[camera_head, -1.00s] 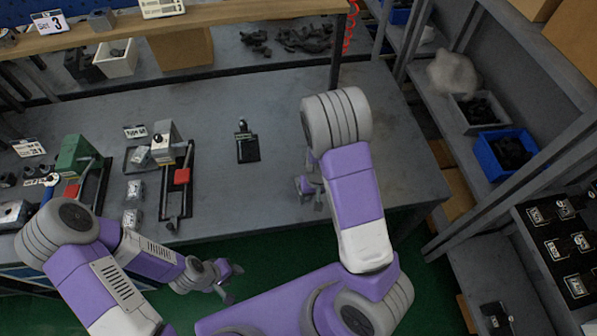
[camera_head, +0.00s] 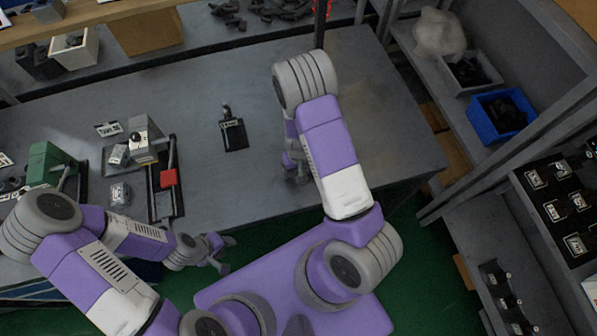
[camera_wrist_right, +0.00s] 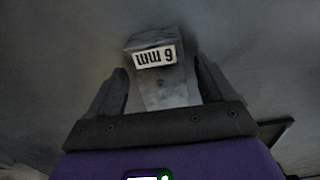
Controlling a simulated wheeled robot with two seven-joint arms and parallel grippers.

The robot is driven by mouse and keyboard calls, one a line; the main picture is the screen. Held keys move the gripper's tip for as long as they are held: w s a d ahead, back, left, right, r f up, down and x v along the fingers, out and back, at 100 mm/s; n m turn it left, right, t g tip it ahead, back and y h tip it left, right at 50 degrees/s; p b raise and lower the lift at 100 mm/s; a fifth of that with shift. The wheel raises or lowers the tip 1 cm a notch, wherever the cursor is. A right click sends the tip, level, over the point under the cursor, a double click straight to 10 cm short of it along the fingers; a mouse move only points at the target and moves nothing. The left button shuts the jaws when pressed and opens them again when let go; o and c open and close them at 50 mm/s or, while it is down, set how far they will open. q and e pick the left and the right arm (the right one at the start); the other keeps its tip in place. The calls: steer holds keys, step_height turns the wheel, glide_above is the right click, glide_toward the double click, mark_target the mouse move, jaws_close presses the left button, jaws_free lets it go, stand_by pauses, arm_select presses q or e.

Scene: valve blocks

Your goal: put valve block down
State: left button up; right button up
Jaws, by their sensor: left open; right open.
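In the right wrist view, a grey valve block (camera_wrist_right: 165,92) with a white "6 mm" label, upside down in the picture, sits between the fingers of my right gripper (camera_wrist_right: 160,80). The fingers are open on either side of it, and the block appears to rest on the grey surface. In the head view, my right gripper (camera_head: 297,172) is low over the workbench (camera_head: 250,185), near its front edge; my arm mostly hides it and the block is not clear there. My left gripper (camera_head: 226,254) is open and empty in front of the bench.
Another small labelled block (camera_head: 120,194) lies at the left, near a fixture with a red part (camera_head: 168,178) and a green machine (camera_head: 47,163). A black stand (camera_head: 234,134) stands mid-bench. A blue bin (camera_head: 503,115) is on the right shelf. The bench's right side is clear.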

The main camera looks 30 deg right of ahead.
steer(key=shift+c, duration=0.3)
steer(key=c, duration=1.4)
